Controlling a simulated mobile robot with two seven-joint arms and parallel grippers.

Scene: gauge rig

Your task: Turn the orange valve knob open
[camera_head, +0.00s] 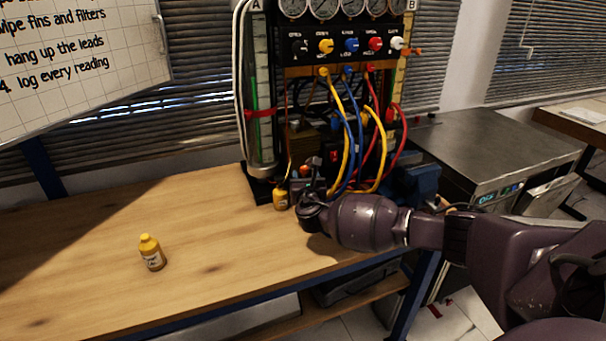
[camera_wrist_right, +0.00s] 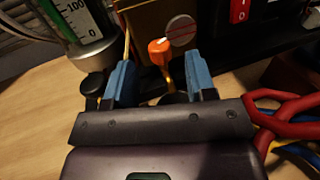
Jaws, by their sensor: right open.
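The orange valve knob (camera_wrist_right: 160,47), with a white mark on top, shows in the right wrist view just beyond and between my two blue fingertips. My right gripper (camera_wrist_right: 161,72) is open, with one finger to each side of the knob's line and nothing held. I cannot tell whether the fingers touch the knob. In the head view my right gripper (camera_head: 309,180) is low in front of the gauge rig (camera_head: 300,130), seen from behind, and a small orange patch by its fingers is mostly hidden. My left gripper is not in view.
Another yellow bottle (camera_head: 152,253) stands on the wooden bench (camera_head: 90,285), whose left part is mostly clear. Red, blue and yellow hoses (camera_head: 385,165) hang close to the right of the gripper.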

